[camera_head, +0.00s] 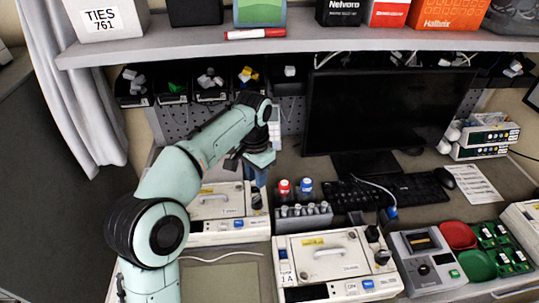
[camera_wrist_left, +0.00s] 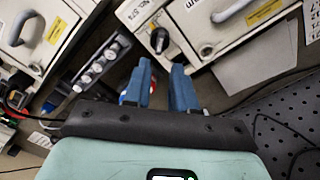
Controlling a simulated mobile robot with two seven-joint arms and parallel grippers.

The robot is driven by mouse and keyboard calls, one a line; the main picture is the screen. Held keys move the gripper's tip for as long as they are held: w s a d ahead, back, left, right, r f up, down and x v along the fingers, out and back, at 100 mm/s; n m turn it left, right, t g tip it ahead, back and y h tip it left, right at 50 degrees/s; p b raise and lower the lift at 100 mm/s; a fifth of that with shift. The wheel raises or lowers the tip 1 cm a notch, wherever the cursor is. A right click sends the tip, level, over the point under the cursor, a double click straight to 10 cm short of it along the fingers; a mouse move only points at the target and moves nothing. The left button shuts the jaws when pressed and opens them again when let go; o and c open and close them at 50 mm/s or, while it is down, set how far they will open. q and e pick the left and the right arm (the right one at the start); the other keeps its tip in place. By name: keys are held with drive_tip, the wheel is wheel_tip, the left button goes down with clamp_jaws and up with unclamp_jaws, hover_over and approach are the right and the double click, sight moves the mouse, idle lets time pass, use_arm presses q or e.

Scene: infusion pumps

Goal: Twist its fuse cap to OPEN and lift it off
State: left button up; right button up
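A white pump (camera_head: 215,232) stands at the left of the bench, partly hidden by my left arm. A dark fuse cap (camera_head: 256,198) sits at its right side. In the left wrist view a black round cap with a light mark (camera_wrist_left: 158,40) shows on a white pump face (camera_wrist_left: 185,22). My left gripper (camera_head: 257,177) is above the left pump near its cap. Its two blue fingers (camera_wrist_left: 163,88) are apart with nothing between them, pointing towards the cap without visibly touching it. My right gripper is not in view.
A second white pump (camera_head: 325,262) with a dark knob (camera_head: 372,233) stands front centre. A grey rack of vials (camera_head: 303,218), red-capped and blue-capped bottles (camera_head: 284,188), a keyboard (camera_head: 385,194) and a tester box (camera_head: 428,262) stand close by. A shelf (camera_head: 200,48) spans above.

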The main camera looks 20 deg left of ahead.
sight(256, 198)
use_arm(q)
drive_tip(key=shift+s, duration=0.1)
drive_tip(key=f+b, duration=0.1)
drive_tip(key=f, duration=0.1)
drive_tip(key=f+b, duration=0.1)
drive_tip(key=f, duration=0.1)
drive_tip(key=f+b, duration=0.2)
drive_tip(key=shift+s, duration=0.35)
drive_tip(key=shift+w+f, duration=0.2)
drive_tip(key=shift+f, duration=0.35)
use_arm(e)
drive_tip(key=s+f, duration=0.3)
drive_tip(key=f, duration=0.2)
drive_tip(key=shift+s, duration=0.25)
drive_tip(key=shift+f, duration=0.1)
use_arm(q)
clamp_jaws()
